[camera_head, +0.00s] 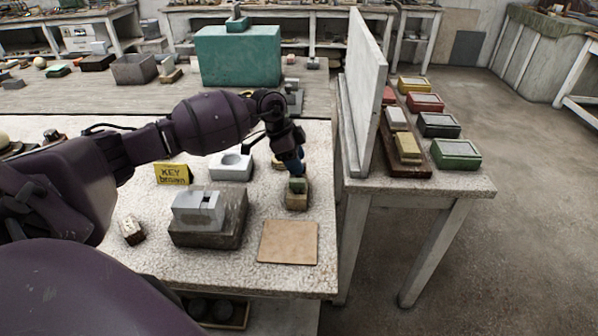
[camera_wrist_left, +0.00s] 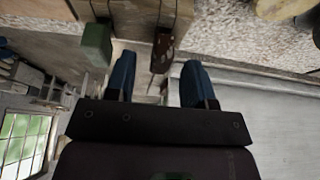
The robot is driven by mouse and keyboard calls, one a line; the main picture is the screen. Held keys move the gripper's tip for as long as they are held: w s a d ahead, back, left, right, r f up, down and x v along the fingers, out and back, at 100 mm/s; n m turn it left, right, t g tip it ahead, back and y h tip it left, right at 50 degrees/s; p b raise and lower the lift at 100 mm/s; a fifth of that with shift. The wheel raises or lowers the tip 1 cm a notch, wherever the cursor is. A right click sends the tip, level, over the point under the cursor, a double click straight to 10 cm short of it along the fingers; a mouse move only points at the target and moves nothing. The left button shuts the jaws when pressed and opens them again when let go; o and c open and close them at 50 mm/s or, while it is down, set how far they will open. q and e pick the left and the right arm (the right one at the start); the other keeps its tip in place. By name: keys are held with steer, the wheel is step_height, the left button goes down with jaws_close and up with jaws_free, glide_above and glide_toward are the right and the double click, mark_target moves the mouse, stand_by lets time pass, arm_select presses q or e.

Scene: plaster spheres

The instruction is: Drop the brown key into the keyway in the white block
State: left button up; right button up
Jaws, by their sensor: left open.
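The white block (camera_head: 186,217) with a slot in its top sits on a dark grey base (camera_head: 210,235) on the near table. My left gripper (camera_head: 295,168) points down over a small tan wooden block (camera_head: 297,202) to its right. The gripper is open, as its two blue fingers (camera_wrist_left: 158,68) show in the left wrist view. A dark brown piece with small holes, apparently the brown key (camera_wrist_left: 163,44), shows between and just beyond the fingertips by the wooden block (camera_wrist_left: 150,12). A green piece (camera_wrist_left: 97,43) is beside it, outside the fingers; it also shows in the head view (camera_head: 297,185). My right gripper is out of view.
A yellow sign reading "KEY brown" (camera_head: 173,174) stands behind the white block. A pale block with a round hole (camera_head: 231,166) is behind too. A flat tan board (camera_head: 288,242) lies at the front right. An upright white panel (camera_head: 360,100) borders the table's right side.

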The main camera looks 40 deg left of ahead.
arm_select(q)
steer(key=shift+x, duration=1)
jaws_close()
